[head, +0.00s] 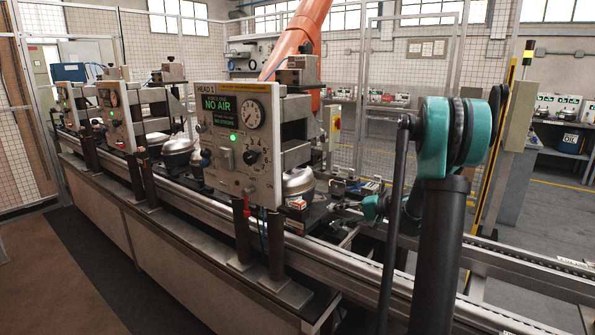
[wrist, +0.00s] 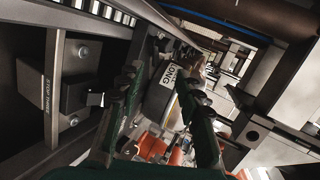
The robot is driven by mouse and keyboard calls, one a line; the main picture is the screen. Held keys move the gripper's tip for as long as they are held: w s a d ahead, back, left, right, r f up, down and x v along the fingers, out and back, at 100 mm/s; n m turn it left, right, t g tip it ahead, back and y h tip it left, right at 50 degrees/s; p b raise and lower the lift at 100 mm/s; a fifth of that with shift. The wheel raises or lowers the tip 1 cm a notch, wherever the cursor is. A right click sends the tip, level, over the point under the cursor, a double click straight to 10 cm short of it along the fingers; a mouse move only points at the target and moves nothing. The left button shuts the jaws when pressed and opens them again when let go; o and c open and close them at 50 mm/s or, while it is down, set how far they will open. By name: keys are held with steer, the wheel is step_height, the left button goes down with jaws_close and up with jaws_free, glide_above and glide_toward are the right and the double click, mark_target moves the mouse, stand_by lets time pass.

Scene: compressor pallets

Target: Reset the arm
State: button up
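My gripper (wrist: 162,88) shows in the wrist view with its two dark fingers spread apart. I see no object clamped between them. Behind the fingers is a grey block with a label (wrist: 169,77) that reads "LONG". My teal and black arm (head: 434,140) rises at the right of the head view and bends down toward the conveyor line. A teal part of it (head: 373,207) shows low over the line. My fingers cannot be made out clearly in the head view.
A test panel (head: 238,140) with a "NO AIR" screen stands on the conveyor line, with similar stations to its left. A silver compressor (head: 298,182) sits beside it. A conveyor rail (head: 480,262) runs at right. In the wrist view, a dark box (wrist: 65,88) is close at left.

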steer(key=s+a+f+n+g+h, duration=0.1)
steer(key=s+f+h, duration=0.2)
steer(key=s, duration=0.6)
steer(key=s+a+f+n+g+h, duration=0.1)
steer(key=s+f+h, duration=0.15)
steer(key=s, duration=0.75)
steer(key=s+d+f+n+h, duration=0.1)
steer(key=s+d+f+h, duration=0.1)
steer(key=s, duration=0.5)
steer(key=s+d+f+n+h, duration=0.1)
steer(key=s+d+f+h, duration=0.2)
steer(key=s, duration=0.5)
steer(key=shift+d+f+h, duration=0.2)
steer(key=shift+d+h, duration=0.35)
steer(key=shift+h, duration=0.2)
steer(key=shift+c, duration=0.6)
